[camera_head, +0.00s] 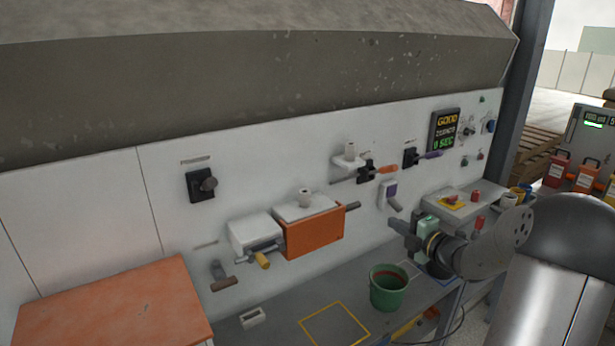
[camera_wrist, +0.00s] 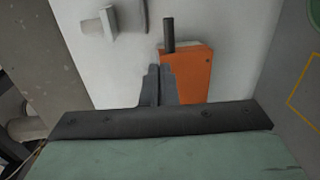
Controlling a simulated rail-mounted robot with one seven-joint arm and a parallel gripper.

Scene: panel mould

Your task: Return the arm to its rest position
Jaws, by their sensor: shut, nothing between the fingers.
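My gripper (camera_head: 394,224) is at the right of the head view, raised in front of the white panel and above the green bucket. Its fingers are together with nothing between them. In the wrist view my gripper (camera_wrist: 159,70) points toward the panel, with its closed fingers overlapping the left edge of the orange box (camera_wrist: 196,76) in the picture. In the head view the orange box (camera_head: 312,231) is to the left of my gripper, with open air between them. My arm comes in from the right, and its links hide part of the bench behind.
A green bucket (camera_head: 389,290) stands on the grey bench below my gripper. A shelf (camera_head: 478,203) with small red items is behind my arm. Dark switches, a purple handle (camera_head: 430,155) and a lit display (camera_head: 445,131) are on the panel. An orange tabletop (camera_head: 115,310) is lower left.

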